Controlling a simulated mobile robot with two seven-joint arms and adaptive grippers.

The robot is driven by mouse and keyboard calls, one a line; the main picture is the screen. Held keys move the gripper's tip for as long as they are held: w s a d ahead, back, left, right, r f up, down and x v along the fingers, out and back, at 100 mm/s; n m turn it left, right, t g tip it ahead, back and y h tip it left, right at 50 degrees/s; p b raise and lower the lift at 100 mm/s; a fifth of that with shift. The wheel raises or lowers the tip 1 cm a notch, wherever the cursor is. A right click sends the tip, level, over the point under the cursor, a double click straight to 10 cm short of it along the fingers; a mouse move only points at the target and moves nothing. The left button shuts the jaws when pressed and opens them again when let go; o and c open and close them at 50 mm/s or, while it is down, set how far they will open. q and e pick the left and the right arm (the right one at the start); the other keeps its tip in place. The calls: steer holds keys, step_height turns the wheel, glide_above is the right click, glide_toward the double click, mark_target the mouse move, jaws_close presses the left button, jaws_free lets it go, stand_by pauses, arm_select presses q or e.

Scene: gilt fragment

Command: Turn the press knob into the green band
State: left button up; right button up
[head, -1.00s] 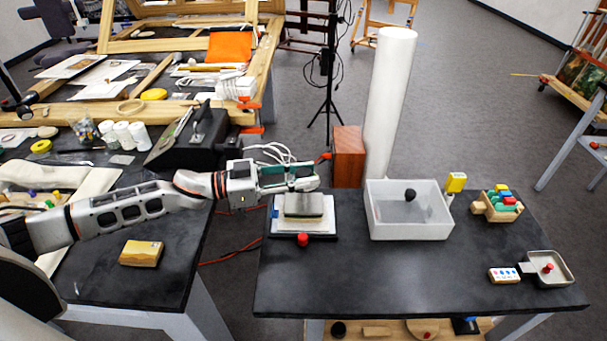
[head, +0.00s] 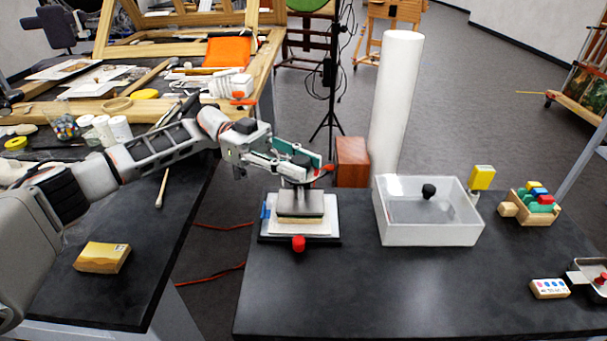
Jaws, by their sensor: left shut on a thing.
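The press (head: 301,229) stands at the left of the right-hand black table. It has a dark base, a white layer and a grey block with a stem on top. My left gripper (head: 300,174) is over the press, shut at the top of the stem, where the press knob sits. The fingers mostly hide the knob. I cannot make out the green band or where the knob points. A red button-like knob (head: 298,244) is at the press's front edge. My right gripper is not in view.
A translucent bin (head: 432,232) with a black ball-like piece stands right of the press. A brown block (head: 351,162) and a tall white cylinder (head: 394,105) stand behind. A yellow block (head: 102,257) lies on the left table. The table's front middle is clear.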

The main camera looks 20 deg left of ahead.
arm_select(q)
steer(key=shift+f+m+g+y+b, duration=0.3)
steer(key=shift+m+g+b, duration=0.2)
steer(key=shift+g+b, duration=0.3)
steer(key=shift+r, duration=0.25)
steer(key=o, duration=1.1)
steer(key=shift+v, duration=3.7)
steer(key=shift+r, duration=0.1)
